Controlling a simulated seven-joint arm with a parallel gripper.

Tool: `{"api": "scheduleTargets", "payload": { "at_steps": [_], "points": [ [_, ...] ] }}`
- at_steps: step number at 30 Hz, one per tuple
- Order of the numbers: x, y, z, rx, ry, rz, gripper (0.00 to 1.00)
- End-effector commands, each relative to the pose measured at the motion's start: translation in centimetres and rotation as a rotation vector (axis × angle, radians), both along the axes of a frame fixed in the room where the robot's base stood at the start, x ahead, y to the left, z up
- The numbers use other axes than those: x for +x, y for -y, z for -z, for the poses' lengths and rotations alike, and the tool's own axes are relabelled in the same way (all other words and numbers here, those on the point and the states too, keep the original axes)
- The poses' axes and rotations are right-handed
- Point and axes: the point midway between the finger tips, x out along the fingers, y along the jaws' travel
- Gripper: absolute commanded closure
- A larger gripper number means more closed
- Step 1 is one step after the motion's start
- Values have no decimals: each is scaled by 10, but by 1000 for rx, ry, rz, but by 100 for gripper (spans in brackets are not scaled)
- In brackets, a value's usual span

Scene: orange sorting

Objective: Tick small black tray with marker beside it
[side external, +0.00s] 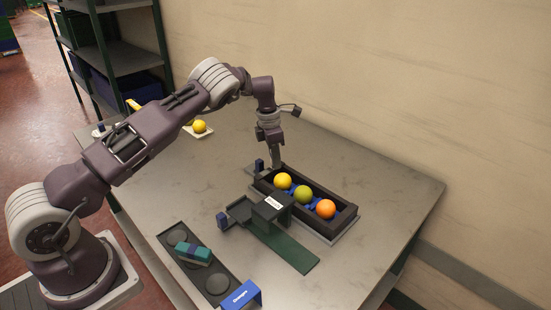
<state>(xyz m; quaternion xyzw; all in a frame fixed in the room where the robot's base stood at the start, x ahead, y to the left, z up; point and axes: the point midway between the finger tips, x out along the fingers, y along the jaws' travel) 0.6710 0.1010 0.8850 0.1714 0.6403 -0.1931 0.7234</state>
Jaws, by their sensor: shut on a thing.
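My gripper (274,152) points down at the back left corner of a long black tray (340,225). It is shut on a small greyish piece, too small to identify for certain as the marker. The tray holds a yellow ball, a green ball (303,194) and an orange ball (326,209) in a row on blue supports. A smaller black tray (240,208) sits left of it, beside a dark block with a white label (273,203). No tick mark can be made out on it.
A dark tray (165,243) with round recesses holds a teal and blue block (193,253); a blue sign (241,295) stands at its front end. A yellow fruit (199,126) sits on a white plate at the back. A dark green strip (290,250) lies in front. The right table is clear.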

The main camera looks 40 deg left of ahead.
Motion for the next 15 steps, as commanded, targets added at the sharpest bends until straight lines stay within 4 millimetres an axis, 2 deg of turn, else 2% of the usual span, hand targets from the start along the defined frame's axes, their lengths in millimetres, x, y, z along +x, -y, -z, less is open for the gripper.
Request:
{"api": "scheduleTargets", "payload": {
  "at_steps": [15],
  "points": [
    [1, 0, -51, 0, 2, -1, 100]
  ]
}}
